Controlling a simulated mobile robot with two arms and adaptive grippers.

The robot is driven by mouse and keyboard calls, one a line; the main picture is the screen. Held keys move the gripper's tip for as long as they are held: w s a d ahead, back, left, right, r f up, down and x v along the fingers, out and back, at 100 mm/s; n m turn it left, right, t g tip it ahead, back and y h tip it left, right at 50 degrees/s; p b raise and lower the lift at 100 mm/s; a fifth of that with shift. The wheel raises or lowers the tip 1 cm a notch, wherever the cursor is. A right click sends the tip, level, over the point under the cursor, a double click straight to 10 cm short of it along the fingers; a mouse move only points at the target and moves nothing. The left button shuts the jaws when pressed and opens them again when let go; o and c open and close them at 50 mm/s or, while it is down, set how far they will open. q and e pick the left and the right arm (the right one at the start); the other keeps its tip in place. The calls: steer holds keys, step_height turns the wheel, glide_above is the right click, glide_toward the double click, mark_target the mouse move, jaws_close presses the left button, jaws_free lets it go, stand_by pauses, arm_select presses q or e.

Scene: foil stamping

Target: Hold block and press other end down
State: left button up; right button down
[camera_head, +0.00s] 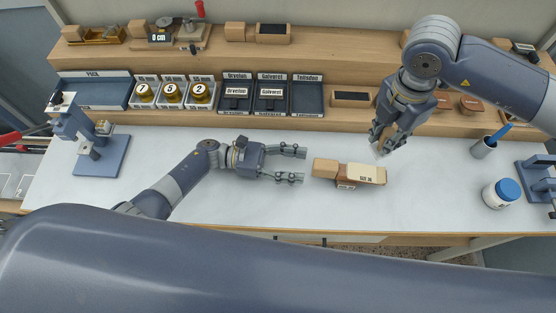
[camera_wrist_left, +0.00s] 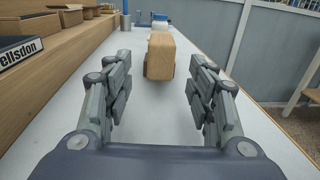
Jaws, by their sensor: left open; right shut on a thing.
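A wooden block (camera_head: 325,168) lies on the white bench, with a cream labelled piece (camera_head: 368,173) over its right part. A darker brown part with a small label (camera_head: 346,184) shows beneath. My left gripper (camera_head: 304,165) is open, its fingers pointing at the block's left end, apart from it. In the left wrist view the block (camera_wrist_left: 159,55) stands ahead, between the lines of the open fingers (camera_wrist_left: 160,105). My right gripper (camera_head: 382,142) is above and behind the cream piece, shut on a pale tan thing (camera_head: 388,134), partly hidden by the fingers.
A blue-grey press (camera_head: 98,155) stands at the left, another (camera_head: 540,180) at the right edge. A blue-lidded jar (camera_head: 502,194) and a cup (camera_head: 484,148) stand at the right. Trays (camera_head: 236,98) and shelves line the back. The bench front is clear.

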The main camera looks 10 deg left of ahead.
arm_select(q)
steer(key=d, duration=0.6)
steer(key=shift+a, duration=0.1)
steer(key=shift+c, duration=0.3)
jaws_close()
arm_select(e)
steer(key=d+f+m+y, duration=0.2)
steer(key=d+f+m, duration=0.3)
steer(key=f, duration=0.1)
glide_above(380, 175)
steer(key=shift+f, duration=2.45)
